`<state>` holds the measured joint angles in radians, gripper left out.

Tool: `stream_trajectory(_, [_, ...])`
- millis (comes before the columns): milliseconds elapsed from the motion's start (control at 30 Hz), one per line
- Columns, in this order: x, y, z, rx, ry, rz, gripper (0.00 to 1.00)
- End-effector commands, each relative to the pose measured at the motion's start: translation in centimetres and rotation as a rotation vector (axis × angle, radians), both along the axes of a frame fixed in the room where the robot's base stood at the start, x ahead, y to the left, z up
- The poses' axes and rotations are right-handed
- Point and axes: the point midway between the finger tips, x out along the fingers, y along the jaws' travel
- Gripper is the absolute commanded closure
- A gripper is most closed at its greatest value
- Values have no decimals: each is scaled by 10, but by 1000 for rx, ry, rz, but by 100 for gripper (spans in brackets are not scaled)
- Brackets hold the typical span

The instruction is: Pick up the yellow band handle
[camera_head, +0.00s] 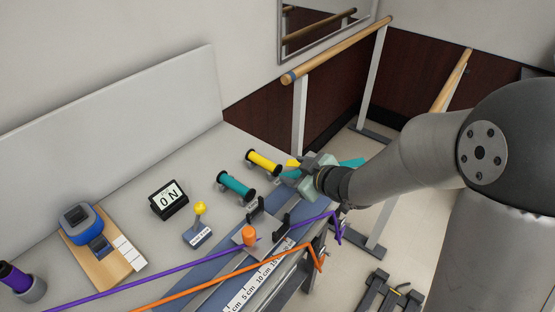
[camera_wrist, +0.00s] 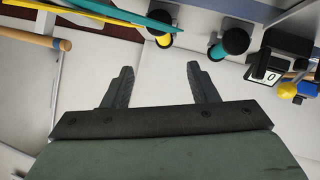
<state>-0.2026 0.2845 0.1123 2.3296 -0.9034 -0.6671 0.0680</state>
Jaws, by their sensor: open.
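The yellow band handle (camera_head: 263,162), a yellow cylinder with black ends, lies at the back right of the bench beside the teal handle (camera_head: 236,185). My gripper (camera_head: 292,172) is just right of it in the head view, open and apart from it. In the wrist view, my open fingers (camera_wrist: 159,68) point up the picture with nothing between them.
Yellow and teal strips (camera_wrist: 110,12) run near my gripper. A black display (camera_head: 169,199), a yellow-knobbed block (camera_head: 199,223) and black upright brackets (camera_head: 270,214) stand left and in front. Purple and orange bands cross the bench front. Wooden rails (camera_head: 340,48) stand behind.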

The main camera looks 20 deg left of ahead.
Motion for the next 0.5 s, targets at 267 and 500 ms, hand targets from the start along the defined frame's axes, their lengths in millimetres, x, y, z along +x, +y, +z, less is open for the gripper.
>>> stream_trajectory(267, [33, 44, -30, -2, 3, 0, 47])
stream_trajectory(500, [51, 65, -45, -2, 1, -3, 47])
